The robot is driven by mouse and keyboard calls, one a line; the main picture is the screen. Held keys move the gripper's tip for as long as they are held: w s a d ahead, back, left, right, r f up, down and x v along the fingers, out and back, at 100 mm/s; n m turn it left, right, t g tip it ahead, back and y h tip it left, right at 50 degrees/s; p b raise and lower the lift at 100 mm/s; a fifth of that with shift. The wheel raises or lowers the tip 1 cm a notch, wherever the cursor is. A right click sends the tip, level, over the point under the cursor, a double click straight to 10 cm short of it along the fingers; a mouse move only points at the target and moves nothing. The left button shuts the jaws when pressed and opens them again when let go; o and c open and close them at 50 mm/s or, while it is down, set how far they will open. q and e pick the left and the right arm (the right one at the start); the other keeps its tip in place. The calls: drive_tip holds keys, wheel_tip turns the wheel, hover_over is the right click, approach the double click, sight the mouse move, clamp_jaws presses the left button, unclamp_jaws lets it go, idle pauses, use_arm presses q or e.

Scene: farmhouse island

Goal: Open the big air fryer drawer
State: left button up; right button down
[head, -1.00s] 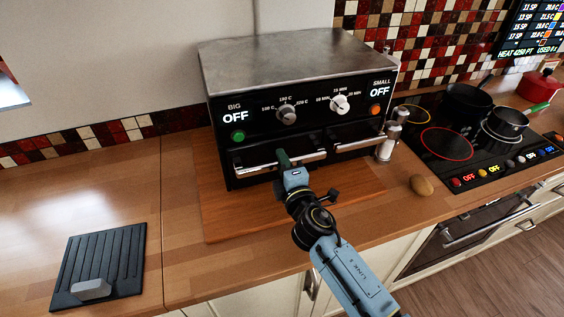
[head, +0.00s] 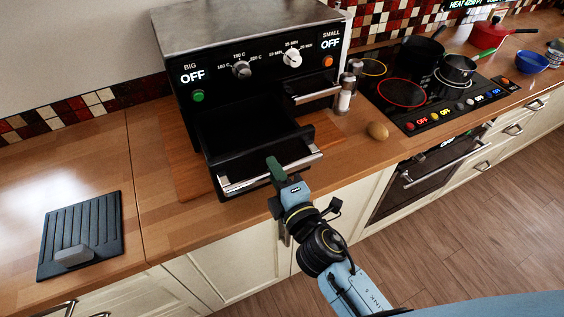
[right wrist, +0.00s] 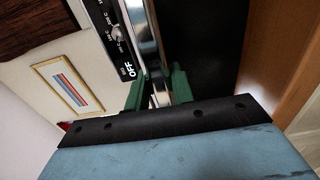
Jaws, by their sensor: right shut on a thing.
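The air fryer (head: 215,60) is a black box with a steel top on the counter. Its big drawer (head: 226,160), on the left under the green button, stands pulled well out and its dark inside shows empty. The drawer has a steel handle (head: 245,180) along its front. My right gripper (head: 275,168) is shut on this handle, near its right half. In the right wrist view the green fingers (right wrist: 158,90) sit either side of the bright handle bar. The small drawer (head: 312,92) at the right is closed. My left gripper is not in view.
A wooden board (head: 188,165) lies under the fryer. A dark ribbed plate (head: 82,232) lies at the left. The counter between is clear.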

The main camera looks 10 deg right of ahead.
drive_tip(key=c, duration=1.3)
unclamp_jaws()
drive_tip(key=shift+w, duration=0.1)
drive_tip(key=shift+c, duration=0.2)
drive_tip(key=shift+o, duration=0.7)
drive_tip(key=shift+s, duration=0.25)
use_arm(q)
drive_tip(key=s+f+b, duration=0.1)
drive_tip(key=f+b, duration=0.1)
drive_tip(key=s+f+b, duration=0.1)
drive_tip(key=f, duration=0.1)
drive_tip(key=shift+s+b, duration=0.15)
drive_tip(key=shift+b, duration=0.2)
use_arm(e)
drive_tip(key=v, duration=1.3)
drive_tip(key=shift+f, duration=0.1)
